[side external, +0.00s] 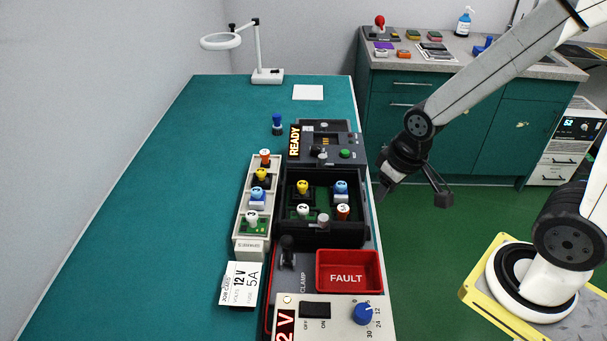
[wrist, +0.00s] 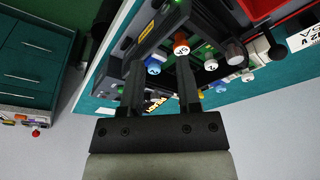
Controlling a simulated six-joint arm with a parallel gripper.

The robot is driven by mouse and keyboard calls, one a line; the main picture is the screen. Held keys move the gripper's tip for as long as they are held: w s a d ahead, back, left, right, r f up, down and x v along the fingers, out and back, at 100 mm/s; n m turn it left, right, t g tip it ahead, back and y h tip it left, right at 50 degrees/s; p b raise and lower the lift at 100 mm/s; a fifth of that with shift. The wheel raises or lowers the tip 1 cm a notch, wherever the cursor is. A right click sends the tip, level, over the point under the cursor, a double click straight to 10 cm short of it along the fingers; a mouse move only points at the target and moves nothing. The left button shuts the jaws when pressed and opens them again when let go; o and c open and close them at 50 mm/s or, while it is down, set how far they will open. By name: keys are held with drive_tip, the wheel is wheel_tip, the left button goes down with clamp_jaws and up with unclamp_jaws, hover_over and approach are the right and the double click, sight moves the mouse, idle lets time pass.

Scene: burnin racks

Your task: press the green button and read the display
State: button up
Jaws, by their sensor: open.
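The green button (side external: 345,154) is a small round cap on the dark tester panel (side external: 310,155) at the back of the rack. A lit upright READY sign (side external: 294,141) stands at the panel's left end; it also shows between my fingers in the wrist view (wrist: 156,104). A small amber display (side external: 325,140) is on the panel, too small to read. My gripper (side external: 412,194) is open and empty, to the right of the bench edge and apart from the button.
A black tray (side external: 325,236) holds several knobbed modules, with a pale rack (side external: 240,230) of modules at its left. A red FAULT bin (side external: 348,271), a black lever (side external: 287,250) and a blue dial (side external: 363,314) stand nearer. The bench's left side (side external: 130,210) is clear.

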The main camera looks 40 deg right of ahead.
clamp_jaws()
idle(1.4)
